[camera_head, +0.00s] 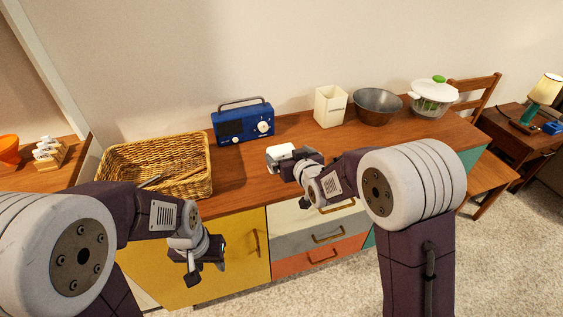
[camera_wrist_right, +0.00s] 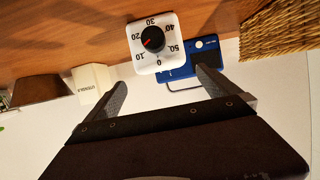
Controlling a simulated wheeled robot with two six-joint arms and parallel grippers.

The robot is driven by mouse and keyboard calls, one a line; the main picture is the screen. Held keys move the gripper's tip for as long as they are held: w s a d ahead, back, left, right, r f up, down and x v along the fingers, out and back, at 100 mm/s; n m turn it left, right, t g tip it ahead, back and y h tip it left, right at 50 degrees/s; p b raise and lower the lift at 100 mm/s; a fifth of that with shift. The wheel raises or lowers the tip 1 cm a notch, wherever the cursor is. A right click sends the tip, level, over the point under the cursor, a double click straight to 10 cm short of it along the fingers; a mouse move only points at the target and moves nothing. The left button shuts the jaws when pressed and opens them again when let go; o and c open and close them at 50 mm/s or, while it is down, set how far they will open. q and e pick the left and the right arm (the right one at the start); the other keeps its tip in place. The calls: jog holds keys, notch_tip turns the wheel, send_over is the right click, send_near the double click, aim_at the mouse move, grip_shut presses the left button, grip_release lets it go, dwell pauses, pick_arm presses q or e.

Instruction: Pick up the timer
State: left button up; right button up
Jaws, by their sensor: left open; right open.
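The timer (camera_wrist_right: 156,44) is white with a black dial and a red mark, and its face fills the top middle of the right wrist view. In the head view the white timer (camera_head: 281,153) is on the wooden counter, partly hidden by my right gripper (camera_head: 296,172). In the wrist view the open fingers of my right gripper (camera_wrist_right: 164,84) point toward the timer, which is just beyond the fingertips and roughly between them. Whether they touch it I cannot tell. My left gripper (camera_head: 207,268) is open and empty in front of the yellow cabinet door, below the counter.
On the counter (camera_head: 240,183) stand a wicker basket (camera_head: 135,158), a blue radio (camera_head: 242,122), a white utensil holder (camera_head: 330,105), a dark bowl (camera_head: 377,105) and a salad spinner (camera_head: 433,95). The radio (camera_wrist_right: 190,60) is behind the timer. Drawers lie below the front edge.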

aim_at(281, 148)
jog(key=shift+w+a+f, duration=0.2)
jog(key=shift+w+f, duration=0.05)
jog(key=shift+w, duration=0.35)
jog(key=shift+w+a+f, duration=0.2)
jog(key=shift+w+a, duration=0.05)
jog(key=shift+w, duration=0.15)
jog(key=x, duration=0.4)
jog(key=shift+w+a+f, duration=0.15)
jog(key=shift+w+a, duration=0.05)
jog(key=shift+w, duration=0.15)
jog(key=shift+s, duration=0.1)
jog(key=c, duration=1.5)
jog(key=shift+o, duration=0.2)
